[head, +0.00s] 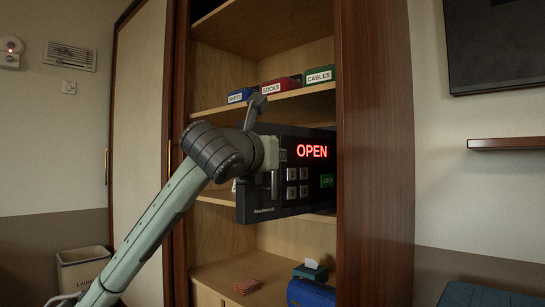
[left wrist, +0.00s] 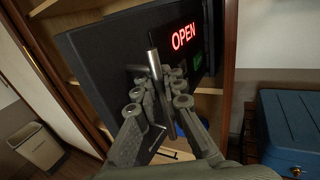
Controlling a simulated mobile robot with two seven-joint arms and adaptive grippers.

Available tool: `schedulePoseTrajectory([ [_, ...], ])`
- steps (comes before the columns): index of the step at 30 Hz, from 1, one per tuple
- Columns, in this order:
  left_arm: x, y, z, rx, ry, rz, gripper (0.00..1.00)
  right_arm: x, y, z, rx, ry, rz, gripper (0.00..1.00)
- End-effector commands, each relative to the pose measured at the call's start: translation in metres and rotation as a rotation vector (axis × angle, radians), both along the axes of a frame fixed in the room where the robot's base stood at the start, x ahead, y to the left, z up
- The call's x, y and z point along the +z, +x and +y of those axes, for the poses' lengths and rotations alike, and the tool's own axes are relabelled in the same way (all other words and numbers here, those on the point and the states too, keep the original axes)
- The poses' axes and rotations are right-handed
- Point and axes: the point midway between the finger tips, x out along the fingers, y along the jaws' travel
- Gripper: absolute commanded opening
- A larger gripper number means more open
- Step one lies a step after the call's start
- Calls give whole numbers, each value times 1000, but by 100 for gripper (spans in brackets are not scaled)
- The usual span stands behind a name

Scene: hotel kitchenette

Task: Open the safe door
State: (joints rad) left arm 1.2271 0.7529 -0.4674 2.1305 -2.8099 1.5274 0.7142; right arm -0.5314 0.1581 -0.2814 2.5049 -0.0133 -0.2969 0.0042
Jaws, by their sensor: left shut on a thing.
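The dark safe (head: 262,205) sits on a middle shelf of the wooden cabinet. Its front shows a red lit OPEN display (head: 312,151), a keypad (head: 297,182) and a green label (head: 327,181). The cabinet's right panel hides its right part. A silver handle bar (head: 274,184) stands upright on the front; it also shows in the left wrist view (left wrist: 154,64). My left gripper (left wrist: 157,90) is shut on the handle, its fingers on either side. In the head view my wrist covers part of the safe's upper left. My right gripper is out of view.
The cabinet's right panel (head: 374,160) stands close beside the safe. Blue, red and green labelled boxes (head: 281,86) sit on the shelf above. A tissue box (head: 310,271) and a blue box (head: 310,294) are below. A laundry bin (head: 84,270) stands at left.

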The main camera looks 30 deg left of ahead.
Motion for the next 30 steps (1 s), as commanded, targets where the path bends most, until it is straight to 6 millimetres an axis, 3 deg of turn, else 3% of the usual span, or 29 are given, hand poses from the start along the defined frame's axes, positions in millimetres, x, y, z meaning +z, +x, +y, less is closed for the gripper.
schedulePoseTrajectory([
  [12,0,-1,1,5,1,1,0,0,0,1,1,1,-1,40],
  [13,0,-1,1,5,0,1,11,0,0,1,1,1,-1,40],
  [18,0,0,1,4,0,1,31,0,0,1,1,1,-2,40],
  [30,0,-9,-1,1,0,-1,31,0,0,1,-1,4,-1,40],
])
